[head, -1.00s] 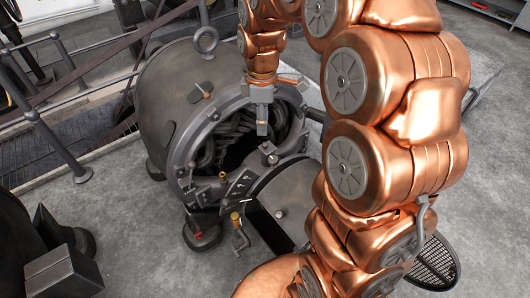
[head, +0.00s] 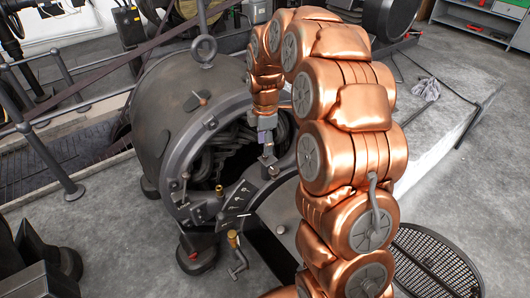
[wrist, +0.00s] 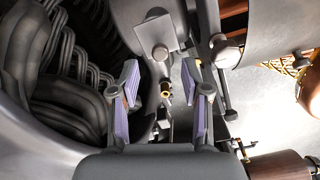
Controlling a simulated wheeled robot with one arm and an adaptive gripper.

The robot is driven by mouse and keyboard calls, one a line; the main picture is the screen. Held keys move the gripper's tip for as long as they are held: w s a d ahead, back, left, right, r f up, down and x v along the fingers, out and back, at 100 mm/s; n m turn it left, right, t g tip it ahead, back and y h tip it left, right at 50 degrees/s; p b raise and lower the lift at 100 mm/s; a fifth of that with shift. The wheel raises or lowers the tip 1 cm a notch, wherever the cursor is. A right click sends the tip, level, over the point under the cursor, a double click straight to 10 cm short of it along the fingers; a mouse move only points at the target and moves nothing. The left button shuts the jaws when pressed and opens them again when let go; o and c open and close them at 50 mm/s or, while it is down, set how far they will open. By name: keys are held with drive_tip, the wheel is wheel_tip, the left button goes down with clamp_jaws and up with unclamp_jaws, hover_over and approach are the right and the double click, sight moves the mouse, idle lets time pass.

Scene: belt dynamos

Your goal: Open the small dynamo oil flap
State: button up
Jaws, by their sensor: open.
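The dynamo (head: 165,95) is a dark grey round machine with an open front ring and black windings inside. My gripper (head: 267,148) hangs over the right part of this opening, pointing down. In the wrist view my gripper (wrist: 160,95) is open, its two lilac-padded fingers apart with nothing held. Contact with the machine is not visible.
Black windings (wrist: 65,80) fill the left of the wrist view. A brass-topped crank fitting (head: 234,243) stands at the dynamo's front. Metal railings (head: 50,150) run on the left. A round black grate (head: 430,262) lies at lower right. The grey floor at lower left is partly clear.

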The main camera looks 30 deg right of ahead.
sight(268, 157)
drive_tip(key=shift+f, duration=1.8)
drive_tip(key=shift+c, duration=0.4)
clamp_jaws()
